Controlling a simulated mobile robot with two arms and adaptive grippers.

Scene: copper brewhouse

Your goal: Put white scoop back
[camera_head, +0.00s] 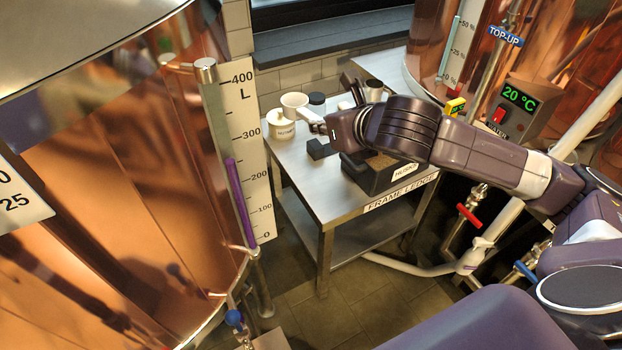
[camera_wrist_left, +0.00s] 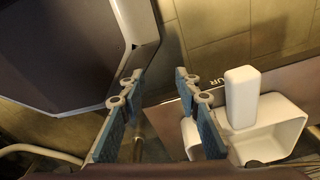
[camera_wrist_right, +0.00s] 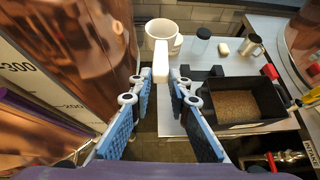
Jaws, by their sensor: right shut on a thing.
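The white scoop (camera_head: 294,101) is over the steel table in the head view, its bowl above or beside a small white labelled jar (camera_head: 282,126). Its pale handle (camera_wrist_right: 161,66) points back between the fingers of my right gripper (camera_wrist_right: 161,88), which is shut on it. The bowl (camera_wrist_right: 160,29) faces away at the top of the right wrist view. My left gripper (camera_wrist_left: 155,84) is open, its fingers apart. A white scoop-like vessel (camera_wrist_left: 280,138) with a thick handle shows beside its right finger; I cannot tell whether they touch. The left gripper is outside the head view.
A black bin of grain (camera_wrist_right: 243,104) stands on the table (camera_head: 300,178), with a dark block (camera_head: 320,149) beside it. Small vessels stand at the back. A copper tank (camera_head: 110,190) with a litre scale rises left. A red-handled valve (camera_head: 468,214) is right of the table.

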